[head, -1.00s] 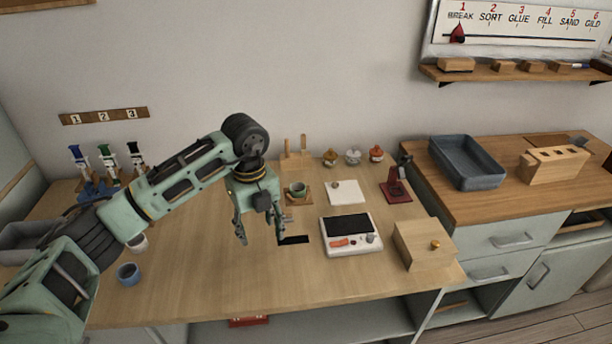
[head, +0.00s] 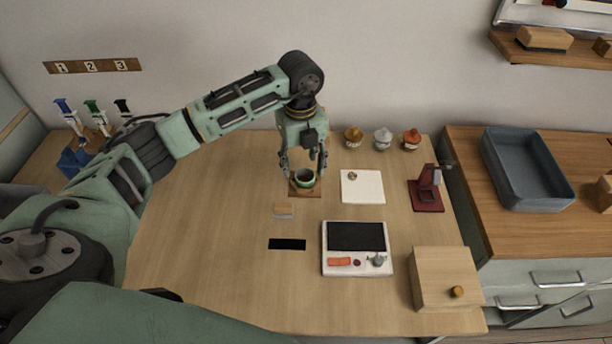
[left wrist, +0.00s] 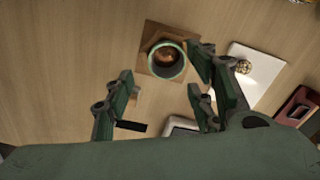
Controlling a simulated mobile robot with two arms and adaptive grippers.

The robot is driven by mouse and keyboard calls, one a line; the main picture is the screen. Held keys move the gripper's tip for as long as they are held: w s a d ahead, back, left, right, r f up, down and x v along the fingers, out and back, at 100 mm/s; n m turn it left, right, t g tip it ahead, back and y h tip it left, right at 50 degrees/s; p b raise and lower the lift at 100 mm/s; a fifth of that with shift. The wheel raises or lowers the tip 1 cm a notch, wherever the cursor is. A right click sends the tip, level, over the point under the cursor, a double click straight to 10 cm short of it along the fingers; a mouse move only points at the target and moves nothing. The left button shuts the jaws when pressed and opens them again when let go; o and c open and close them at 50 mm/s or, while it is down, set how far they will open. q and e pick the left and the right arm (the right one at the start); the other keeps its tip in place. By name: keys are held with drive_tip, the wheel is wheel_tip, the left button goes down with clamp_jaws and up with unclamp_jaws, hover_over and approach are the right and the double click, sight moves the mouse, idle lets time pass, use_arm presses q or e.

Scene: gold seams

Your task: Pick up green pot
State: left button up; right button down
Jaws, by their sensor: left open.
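The green pot (head: 305,179) is a small round cup with a dark inside, standing on a small square wooden base (head: 296,189). In the left wrist view the green pot (left wrist: 167,62) shows its rim from above, with a brownish inside. My left gripper (head: 304,170) is open and points down over the pot, with its fingers to either side of it in the head view. In the left wrist view the open fingers (left wrist: 160,88) lie a little below the pot in the picture. I cannot tell whether a finger touches it. My right gripper is not in view.
A white pad (head: 362,187) with a small knob-like thing lies right of the pot. A red stand (head: 427,190), a white device (head: 357,262) and a wooden box (head: 443,279) are further right. Three small lidded jars (head: 383,139) stand behind. The table's left middle is clear.

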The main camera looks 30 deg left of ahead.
sight(303, 173)
use_arm(q)
drive_tip(key=f, duration=0.4)
drive_tip(key=shift+w+f+p, duration=0.2)
drive_tip(key=shift+w+p, duration=0.1)
drive_tip(key=shift+p, duration=0.1)
drive_tip(key=c, duration=0.5)
drive_tip(key=shift+c, duration=1.6)
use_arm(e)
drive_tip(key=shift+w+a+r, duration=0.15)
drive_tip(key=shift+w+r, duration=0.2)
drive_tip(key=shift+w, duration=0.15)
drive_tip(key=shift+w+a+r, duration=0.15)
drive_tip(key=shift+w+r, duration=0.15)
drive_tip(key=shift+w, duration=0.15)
